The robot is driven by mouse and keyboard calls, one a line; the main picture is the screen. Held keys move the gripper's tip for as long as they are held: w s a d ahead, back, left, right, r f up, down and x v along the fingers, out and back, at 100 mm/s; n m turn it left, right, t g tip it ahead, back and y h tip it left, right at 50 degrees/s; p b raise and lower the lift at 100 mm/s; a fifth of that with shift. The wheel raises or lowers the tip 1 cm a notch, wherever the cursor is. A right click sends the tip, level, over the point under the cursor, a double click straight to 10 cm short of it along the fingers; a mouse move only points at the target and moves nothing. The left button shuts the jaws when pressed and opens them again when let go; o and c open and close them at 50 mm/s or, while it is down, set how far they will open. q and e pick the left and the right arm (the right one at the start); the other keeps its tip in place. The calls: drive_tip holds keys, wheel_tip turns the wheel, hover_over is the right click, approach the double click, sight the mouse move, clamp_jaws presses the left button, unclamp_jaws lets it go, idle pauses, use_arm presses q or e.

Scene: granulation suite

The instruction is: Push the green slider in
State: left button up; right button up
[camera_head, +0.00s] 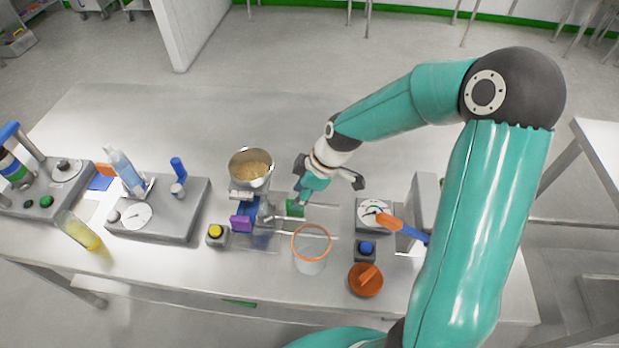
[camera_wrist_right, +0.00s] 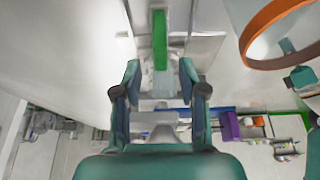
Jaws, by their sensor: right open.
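The green slider (camera_head: 294,208) sits in the middle of the table, between the metal hopper unit and the orange-rimmed clear container. It shows in the right wrist view as a narrow green bar (camera_wrist_right: 160,38) beyond the fingers, lined up with the gap between them. My right gripper (camera_head: 328,186) is over the table just behind and right of the slider, in the head view. Its fingers (camera_wrist_right: 160,74) are spread and empty, apart from the slider as far as the wrist view shows. My left gripper is not in view.
A bowl of grain (camera_head: 252,168) stands left of the slider, above a purple block (camera_head: 241,222). The orange-rimmed clear container (camera_head: 311,246) is in front. A yellow button (camera_head: 215,231), a blue button (camera_head: 366,249) and an orange dish (camera_head: 366,280) are nearby. The table behind is clear.

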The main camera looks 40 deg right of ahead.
drive_tip(key=v, duration=0.7)
drive_tip(key=shift+r, duration=0.2)
